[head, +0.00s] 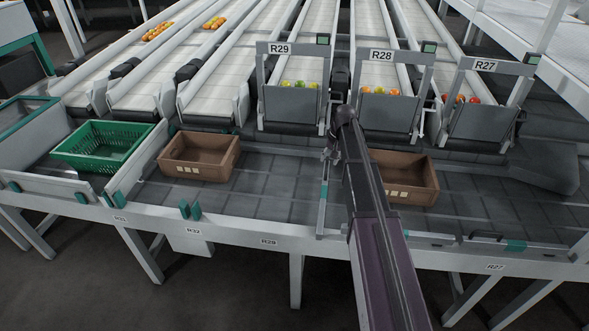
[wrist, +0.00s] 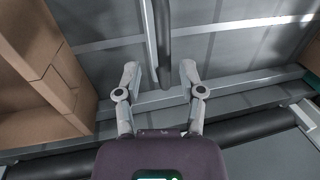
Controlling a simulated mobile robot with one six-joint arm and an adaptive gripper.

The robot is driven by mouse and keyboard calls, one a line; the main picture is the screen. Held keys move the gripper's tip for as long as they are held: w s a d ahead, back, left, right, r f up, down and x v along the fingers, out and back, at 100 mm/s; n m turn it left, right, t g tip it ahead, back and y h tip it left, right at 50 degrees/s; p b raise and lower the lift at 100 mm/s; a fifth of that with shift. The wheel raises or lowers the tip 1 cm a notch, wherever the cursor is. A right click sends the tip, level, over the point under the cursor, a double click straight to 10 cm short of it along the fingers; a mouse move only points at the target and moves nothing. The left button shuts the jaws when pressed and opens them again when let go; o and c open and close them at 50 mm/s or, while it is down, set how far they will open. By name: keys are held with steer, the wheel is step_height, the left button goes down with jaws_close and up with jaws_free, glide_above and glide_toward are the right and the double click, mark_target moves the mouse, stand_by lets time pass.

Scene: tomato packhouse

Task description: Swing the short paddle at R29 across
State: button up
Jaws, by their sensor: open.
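The R29 sign (head: 280,49) is on a gate at the end of a lane holding green and yellow tomatoes. A narrow grey bar with a teal piece (head: 322,210), apparently the short paddle, runs front to back across the dark belt, right of the R29 bay. My gripper (head: 331,154) is low at its far end, partly hidden by my arm. In the wrist view my gripper (wrist: 159,72) is open, its fingers on either side of a grey strip (wrist: 150,38) and a dark rounded bar (wrist: 164,40). I cannot tell whether the fingers touch them.
A brown crate (head: 167,160) stands left of R29; another (head: 425,199) stands close right of my arm. A brown crate wall (wrist: 60,75) is near the left finger in the wrist view. A green crate (head: 70,160) is far left. The belt (head: 275,190) before R29 is clear.

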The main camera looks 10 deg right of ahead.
steer(key=shift+a, duration=0.1)
steer(key=a+n+g, duration=0.1)
steer(key=a+n, duration=0.7)
steer(key=a, duration=0.9)
steer(key=s+a+n+g+h, duration=0.1)
steer(key=s+a+n, duration=0.6)
steer(key=s+a, duration=0.4)
steer(key=shift+s+a+g, duration=0.3)
steer(key=shift+a, duration=0.35)
steer(key=shift+w, duration=0.1)
